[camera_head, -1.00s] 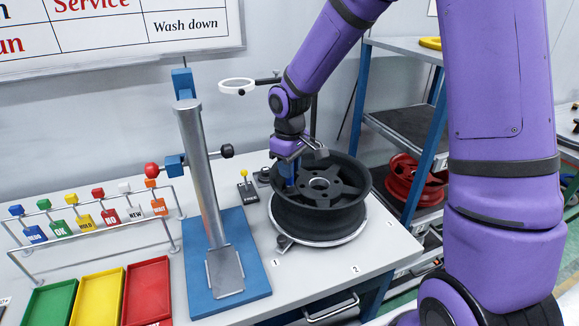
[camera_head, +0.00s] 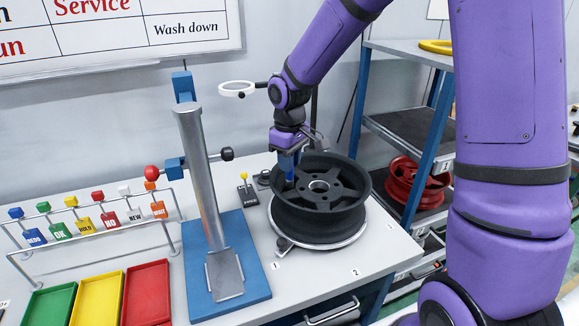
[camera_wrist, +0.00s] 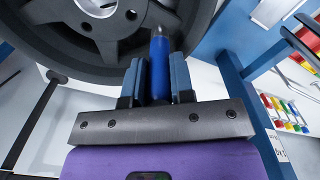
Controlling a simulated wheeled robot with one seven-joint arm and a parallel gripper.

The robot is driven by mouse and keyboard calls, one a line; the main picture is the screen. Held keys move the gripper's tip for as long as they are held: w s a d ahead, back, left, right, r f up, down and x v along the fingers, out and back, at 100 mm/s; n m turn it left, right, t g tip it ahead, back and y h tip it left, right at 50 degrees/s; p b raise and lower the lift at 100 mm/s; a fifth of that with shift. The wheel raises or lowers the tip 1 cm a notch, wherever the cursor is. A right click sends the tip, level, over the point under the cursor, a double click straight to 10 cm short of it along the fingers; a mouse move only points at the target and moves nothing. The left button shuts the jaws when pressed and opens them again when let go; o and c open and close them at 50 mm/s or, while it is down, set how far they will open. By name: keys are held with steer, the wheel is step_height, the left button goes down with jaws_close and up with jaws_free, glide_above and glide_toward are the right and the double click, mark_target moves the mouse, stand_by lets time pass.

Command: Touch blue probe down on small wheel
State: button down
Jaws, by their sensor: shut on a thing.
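A black spoked wheel (camera_head: 320,217) lies flat on a round pale plate on the bench. It also fills the top left of the wrist view (camera_wrist: 75,62). My gripper (camera_head: 287,158) is over the wheel's left part, pointing down. It is shut on the blue probe (camera_wrist: 160,66), whose body shows between the two blue fingers in the wrist view. The probe's grey tip overlaps the wheel's rim area in the wrist view. I cannot tell whether the tip touches the wheel. A red wheel (camera_head: 413,184) lies on the shelf at the right.
A metal column on a blue base (camera_head: 258,285) stands left of the wheel. A ring magnifier (camera_head: 237,89) is beside my arm. A small stand with a yellow knob (camera_head: 244,177) is near the wheel. Coloured tags and trays (camera_head: 147,293) fill the bench's left.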

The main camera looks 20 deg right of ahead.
steer(key=shift+r, duration=2.1)
